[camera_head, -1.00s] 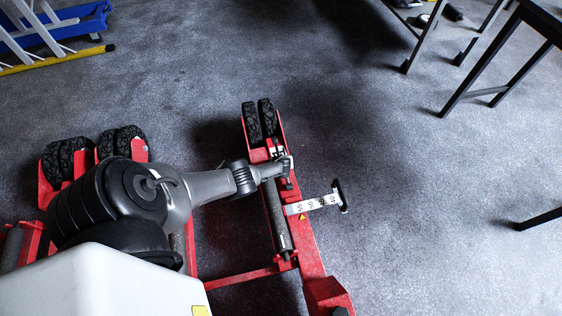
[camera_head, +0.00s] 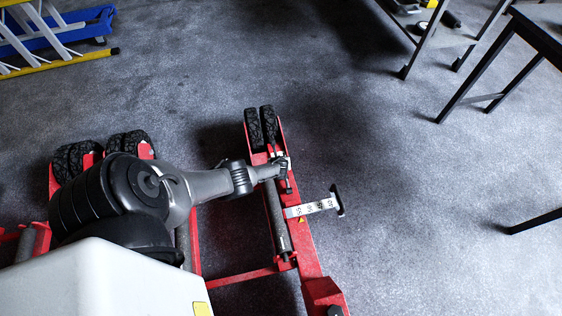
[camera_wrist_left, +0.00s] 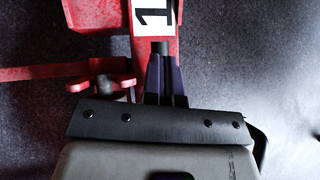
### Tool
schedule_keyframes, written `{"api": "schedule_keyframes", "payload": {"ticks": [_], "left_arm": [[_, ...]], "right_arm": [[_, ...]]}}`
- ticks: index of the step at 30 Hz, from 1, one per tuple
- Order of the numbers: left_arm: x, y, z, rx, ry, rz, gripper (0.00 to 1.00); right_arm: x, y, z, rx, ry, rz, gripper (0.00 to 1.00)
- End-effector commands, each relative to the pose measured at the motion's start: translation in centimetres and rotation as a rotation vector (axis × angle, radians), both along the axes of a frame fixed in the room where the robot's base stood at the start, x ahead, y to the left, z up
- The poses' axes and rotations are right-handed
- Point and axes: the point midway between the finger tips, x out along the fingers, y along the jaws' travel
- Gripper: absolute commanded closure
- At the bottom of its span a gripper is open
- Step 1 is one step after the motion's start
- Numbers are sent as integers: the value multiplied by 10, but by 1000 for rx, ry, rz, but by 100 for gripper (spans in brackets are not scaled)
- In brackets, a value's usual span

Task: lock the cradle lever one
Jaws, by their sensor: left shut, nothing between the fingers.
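The red trolley jack (camera_head: 310,262) lies on the floor, with a cradle arm running up to a pair of black wheels (camera_head: 262,126). My left gripper (camera_head: 287,172) is over this arm, just below the wheels. In the left wrist view, its two dark fingers (camera_wrist_left: 165,72) are together and empty, close to a short dark peg-like part (camera_wrist_left: 162,47) below a white label marked 1 (camera_wrist_left: 154,17). The peg may be the end of cradle lever one; I cannot tell whether the fingers touch it. The rest of the lever is not clear. My right gripper is not in view.
A grey roller (camera_head: 278,218) runs along the arm. Another wheel pair (camera_head: 128,143) is at left. A ladder (camera_head: 45,30) and dark-legged tables (camera_head: 490,60) stand farther away.

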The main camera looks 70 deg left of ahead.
Motion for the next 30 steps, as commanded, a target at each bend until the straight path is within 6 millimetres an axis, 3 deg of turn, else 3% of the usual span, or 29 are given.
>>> {"api": "schedule_keyframes", "payload": {"ticks": [1, 12, 18, 30], "left_arm": [[-1, 2, 18, 1, 0, -1, 100], [-9, 13, 72, 2, -1, 1, 100], [-11, 16, 82, 2, -1, 0, 100], [-11, 16, 81, 1, -2, 0, 100]], "right_arm": [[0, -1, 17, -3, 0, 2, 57], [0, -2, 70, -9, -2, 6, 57], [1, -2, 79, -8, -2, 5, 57], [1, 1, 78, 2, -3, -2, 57]]}}
